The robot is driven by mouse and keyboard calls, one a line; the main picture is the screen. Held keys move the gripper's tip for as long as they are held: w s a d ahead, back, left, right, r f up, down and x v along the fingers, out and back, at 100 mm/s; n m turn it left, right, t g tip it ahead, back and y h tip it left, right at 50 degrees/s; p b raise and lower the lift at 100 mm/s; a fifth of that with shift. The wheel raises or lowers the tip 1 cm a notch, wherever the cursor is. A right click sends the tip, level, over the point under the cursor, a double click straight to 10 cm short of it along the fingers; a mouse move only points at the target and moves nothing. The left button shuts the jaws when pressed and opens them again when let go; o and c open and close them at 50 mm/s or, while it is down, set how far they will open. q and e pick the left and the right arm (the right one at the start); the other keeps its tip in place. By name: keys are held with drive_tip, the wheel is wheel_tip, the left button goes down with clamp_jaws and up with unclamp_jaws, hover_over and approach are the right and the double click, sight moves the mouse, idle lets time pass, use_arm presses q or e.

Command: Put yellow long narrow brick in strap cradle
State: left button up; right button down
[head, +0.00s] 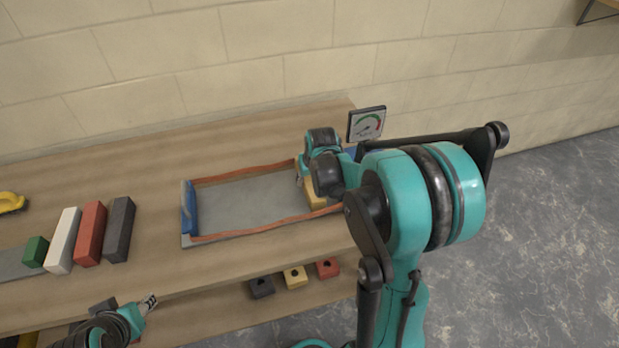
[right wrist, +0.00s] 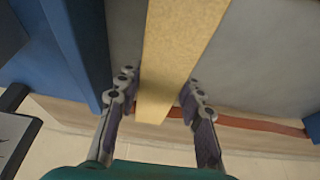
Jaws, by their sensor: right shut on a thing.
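The yellow long narrow brick (right wrist: 176,60) lies between the fingers of my right gripper (right wrist: 158,88), which is shut on it. In the head view the yellow brick (head: 317,194) shows partly behind my right arm, at the right end of the strap cradle (head: 240,203). The cradle is a grey bed with orange straps along its long sides and blue end pieces. I cannot tell whether the brick touches the bed. My right gripper (head: 305,178) is mostly hidden by its own wrist. My left gripper (head: 150,301) is at the table's front edge, apart from the bricks; its opening is unclear.
A dark brick (head: 119,229), a red brick (head: 90,233), a white brick (head: 63,240) and a green block (head: 35,251) stand left of the cradle. A gauge panel (head: 366,123) stands behind the right end. Small blocks (head: 295,277) sit on a lower shelf.

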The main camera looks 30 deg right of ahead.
drive_tip(key=shift+f, duration=0.1)
drive_tip(key=c, duration=0.9)
unclamp_jaws()
drive_tip(key=v, duration=1.2)
drive_tip(key=s+a+f+n+t+y, duration=0.1)
drive_tip(key=s+a+f+n+t, duration=0.1)
drive_tip(key=s+a, duration=1.2)
drive_tip(key=shift+s+a+n+t, duration=0.25)
drive_tip(key=shift+s+n+t, duration=0.1)
drive_tip(key=shift+t, duration=0.15)
